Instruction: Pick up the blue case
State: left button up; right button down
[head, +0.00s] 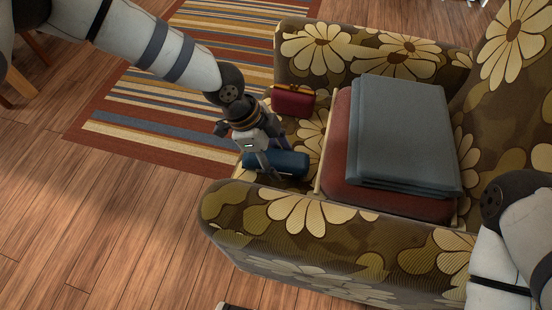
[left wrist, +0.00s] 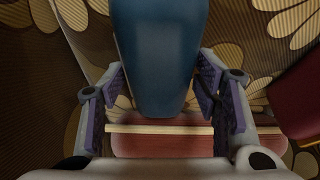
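The blue case (head: 285,161) lies on the seat of the flowered armchair, near its front left part in the head view. My left gripper (head: 259,167) is over it, pointing down, with its fingers at the case. In the left wrist view the blue case (left wrist: 160,45) runs from the top edge down between the two open fingers of the left gripper (left wrist: 161,88). A gap seems to show on each side, so I see no firm contact. My right arm comes in at the right edge of the head view; its gripper is out of view.
A small red case (head: 293,101) lies behind the blue one; part of it shows at right in the left wrist view (left wrist: 300,100). A folded grey-blue cloth (head: 400,130) rests on a reddish cushion (head: 385,201). The armchair's armrest (head: 320,235) stands in front. A striped rug (head: 160,110) lies left.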

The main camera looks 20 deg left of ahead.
aim_at(276, 157)
pick_arm(q)
jog(key=c, duration=0.7)
jog(key=shift+o, duration=0.2)
notch_tip(276, 157, up, 10)
jog(key=shift+r+p, duration=0.1)
jog(key=shift+p, duration=0.9)
